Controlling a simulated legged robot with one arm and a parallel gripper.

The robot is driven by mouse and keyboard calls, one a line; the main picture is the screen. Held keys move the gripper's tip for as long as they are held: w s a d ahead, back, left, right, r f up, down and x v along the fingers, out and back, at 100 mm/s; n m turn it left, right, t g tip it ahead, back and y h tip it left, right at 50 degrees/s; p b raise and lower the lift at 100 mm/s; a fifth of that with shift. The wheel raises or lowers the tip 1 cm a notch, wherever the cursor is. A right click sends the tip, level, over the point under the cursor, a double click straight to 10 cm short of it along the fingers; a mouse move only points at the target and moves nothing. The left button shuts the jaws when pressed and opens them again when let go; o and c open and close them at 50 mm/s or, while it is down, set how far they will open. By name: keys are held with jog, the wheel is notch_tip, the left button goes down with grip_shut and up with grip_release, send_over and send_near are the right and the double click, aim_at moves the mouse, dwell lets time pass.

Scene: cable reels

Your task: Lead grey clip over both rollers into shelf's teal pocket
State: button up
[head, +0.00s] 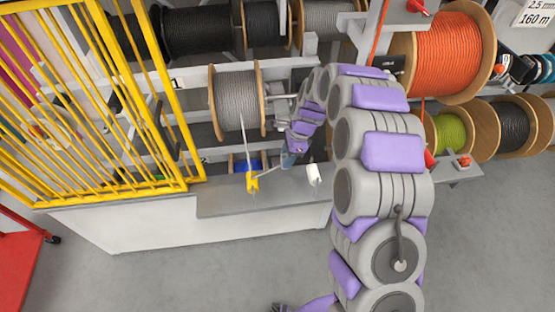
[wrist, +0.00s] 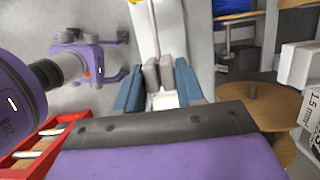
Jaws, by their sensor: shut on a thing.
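My gripper (head: 288,160) is at the shelf front in the head view, right of a yellow cable guide (head: 252,181). In the wrist view its blue fingers (wrist: 160,92) are closed around a small grey block, which looks like the grey clip (wrist: 152,76). A grey cable (head: 244,138) runs down from the grey reel (head: 232,98) to the yellow guide. A thin line continues from the guide toward my gripper. I cannot make out individual rollers or whether the cable sits over them. I cannot identify a teal pocket in either view.
A small white block (head: 313,174) stands on the grey ledge (head: 225,204) right of my gripper. A yellow barred gate (head: 100,100) closes off the left. An orange reel (head: 447,55) hangs at the right. The grey floor (head: 170,270) in front is open.

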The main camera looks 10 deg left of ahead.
jog(key=w+d+p, duration=0.1)
jog(key=w+d, duration=0.1)
jog(key=d, duration=0.6)
jog(key=w+d, duration=0.3)
jog(key=d, duration=0.6)
jog(key=shift+p, duration=0.35)
jog(key=shift+d, duration=0.1)
